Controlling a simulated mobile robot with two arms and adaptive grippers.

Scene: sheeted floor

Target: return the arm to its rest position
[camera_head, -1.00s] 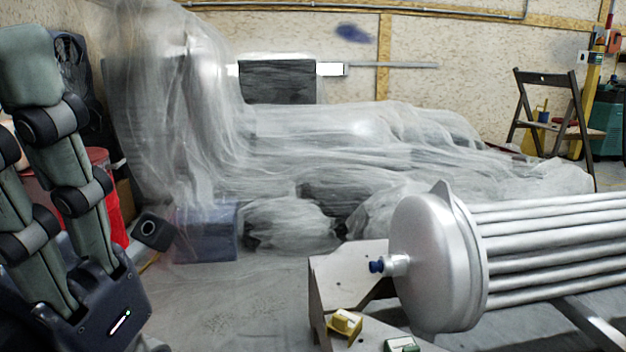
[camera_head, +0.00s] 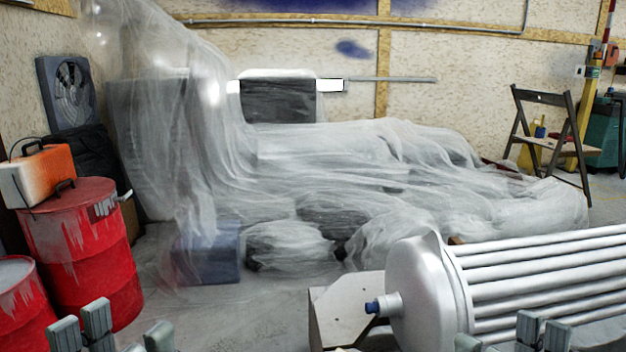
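My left gripper (camera_head: 115,335) shows at the bottom left edge, only as grey-green fingertips. They stand apart with a gap between them and nothing in it. My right gripper (camera_head: 498,342) shows at the bottom right edge, also as grey-green fingertips set apart, with nothing held between them. The palms and both arms are below the picture and hidden. The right fingertips overlap the lower part of a silver tube bundle (camera_head: 545,262) in the view; I cannot tell how far apart they are.
The tube bundle's round end rests by a pale stand (camera_head: 337,312). Red drums (camera_head: 85,250) stand at the left, one carrying an orange-white case (camera_head: 38,175). Plastic sheeting (camera_head: 340,170) covers large objects behind. A folding chair (camera_head: 545,125) stands at the back right. Some floor (camera_head: 240,315) is clear.

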